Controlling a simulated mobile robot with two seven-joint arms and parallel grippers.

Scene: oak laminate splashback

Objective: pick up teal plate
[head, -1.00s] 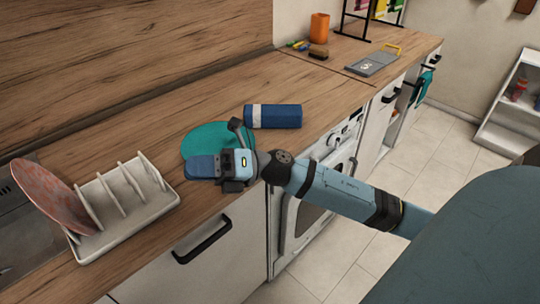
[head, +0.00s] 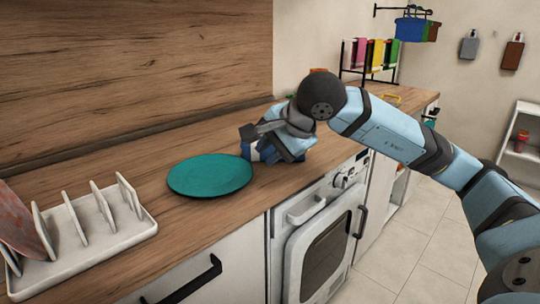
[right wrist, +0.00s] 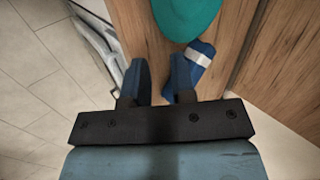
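The teal plate (head: 210,175) lies flat on the wooden counter near its front edge, fully in sight in the head view. Part of it also shows at the top of the right wrist view (right wrist: 187,16). My right gripper (head: 262,143) is just right of the plate in the head view, above the counter. In the right wrist view its two fingers (right wrist: 160,75) are apart with nothing between them. The plate lies beyond the fingertips, not touching them. My left gripper is not in view.
A blue cylinder with a white band (right wrist: 200,56) lies beside the right finger; my gripper mostly hides it in the head view. A white dish rack (head: 95,235) holding a reddish plate (head: 22,222) stands at left. An oven (head: 322,240) is below the counter.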

